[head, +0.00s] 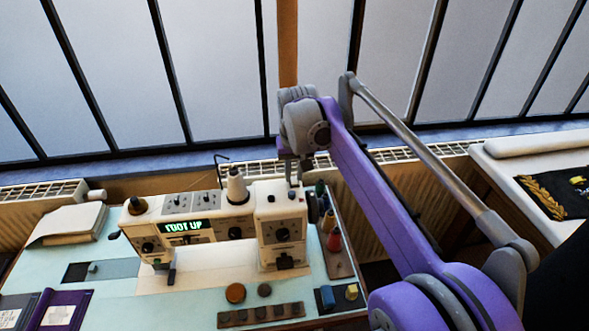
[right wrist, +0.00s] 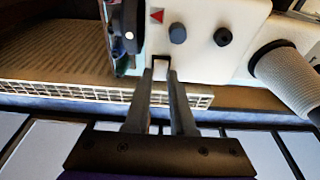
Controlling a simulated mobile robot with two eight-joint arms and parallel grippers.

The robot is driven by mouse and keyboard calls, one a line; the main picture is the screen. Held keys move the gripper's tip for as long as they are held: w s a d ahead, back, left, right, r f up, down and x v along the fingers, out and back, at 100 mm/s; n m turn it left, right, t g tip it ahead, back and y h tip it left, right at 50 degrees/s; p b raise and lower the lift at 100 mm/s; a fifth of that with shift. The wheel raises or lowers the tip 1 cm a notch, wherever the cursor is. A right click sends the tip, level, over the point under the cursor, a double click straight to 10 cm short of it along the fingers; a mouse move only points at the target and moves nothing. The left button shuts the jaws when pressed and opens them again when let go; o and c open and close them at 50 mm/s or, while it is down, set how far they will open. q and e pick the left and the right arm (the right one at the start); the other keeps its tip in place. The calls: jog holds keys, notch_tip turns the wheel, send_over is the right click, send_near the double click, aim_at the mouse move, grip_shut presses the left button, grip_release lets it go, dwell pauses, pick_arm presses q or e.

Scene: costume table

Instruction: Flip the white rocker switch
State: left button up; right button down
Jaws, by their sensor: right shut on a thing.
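The white sewing machine (head: 207,205) stands on the pale blue table mat, its green display (head: 184,226) reading "FOOT UP". My right gripper (head: 292,183) points down at the top of the machine's right end. In the right wrist view its two fingers (right wrist: 160,78) close around a small white piece with a dark rim, which looks like the white rocker switch (right wrist: 161,68). The fingertips hide its sides, and I cannot tell which way it is tilted. In the head view the gripper covers the switch. My left gripper is not in view.
A thread cone (head: 236,188) stands on the machine left of my gripper. Thread spools (head: 334,240) stand right of the machine. A radiator (head: 395,185) and windows are behind.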

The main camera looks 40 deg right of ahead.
aim_at(294, 181)
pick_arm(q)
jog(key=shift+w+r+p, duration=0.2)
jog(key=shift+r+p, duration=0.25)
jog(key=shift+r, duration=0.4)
pick_arm(e)
jog(key=shift+w+d+g+y, duration=0.15)
jog(key=shift+w+g+y, duration=0.2)
jog(key=shift+g, duration=0.35)
jog(key=shift+s, duration=0.15)
jog(key=c, duration=0.8)
grip_release()
jog(key=shift+o, duration=0.2)
jog(key=shift+r, duration=0.1)
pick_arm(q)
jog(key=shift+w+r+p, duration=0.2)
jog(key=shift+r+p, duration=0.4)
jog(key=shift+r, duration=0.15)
pick_arm(e)
notch_tip(294, 181, up, 11)
jog(key=shift+s+a+f, duration=0.2)
jog(key=shift+s, duration=0.1)
jog(key=shift+a, duration=0.1)
